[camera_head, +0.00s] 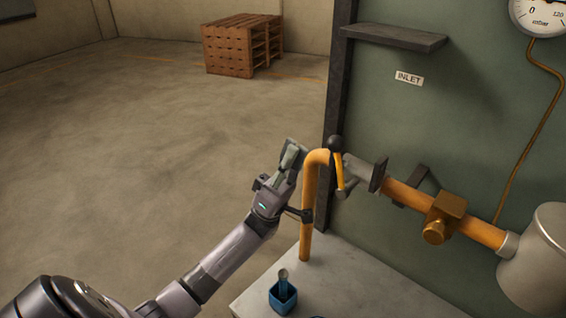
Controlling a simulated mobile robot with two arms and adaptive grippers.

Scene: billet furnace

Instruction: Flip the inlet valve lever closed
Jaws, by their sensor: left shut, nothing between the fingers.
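The inlet valve lever (339,172) is a thin orange handle with a black ball knob at its top end. It stands nearly upright, crosswise to the pipe, beside the grey valve body (362,170). A white INLET label (409,78) is on the green wall above. My left gripper (295,152) is shut and empty, pointing up, just left of the bend in the orange pipe (309,200). The knob is a short way to its right in the picture; I see no contact with the lever. My right gripper is not in view.
The pipe runs right through a dark bracket and a brass fitting (440,218) to a metal tank (540,262). A grey shelf (395,37) juts out above. Open floor lies left, with wooden pallets (240,45) behind.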

